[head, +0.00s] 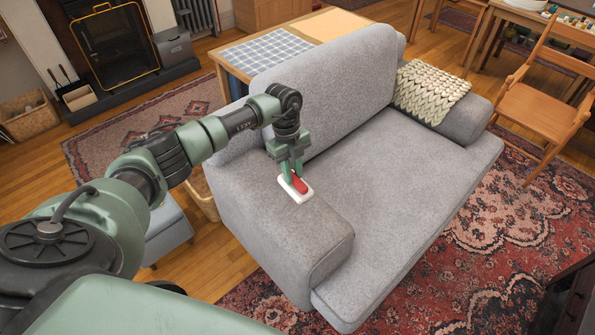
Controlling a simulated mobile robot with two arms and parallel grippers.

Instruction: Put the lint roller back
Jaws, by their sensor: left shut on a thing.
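My left gripper (292,176) points down at the near left armrest of the grey sofa (315,228). Its fingers are shut on a small red thing, which looks like the lint roller (300,185). The fingers partly hide it. A flat white piece (302,196) shows under and around the red part, at the top of the armrest. I cannot tell whether it is part of the roller or a separate holder, nor whether the red part touches it. My right gripper is not in view.
A cream knitted throw (430,92) lies over the sofa's far armrest. A table with a blue checked cloth (262,52) stands behind the sofa. A wooden chair (540,100) is at the right. The sofa seat (400,165) is clear.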

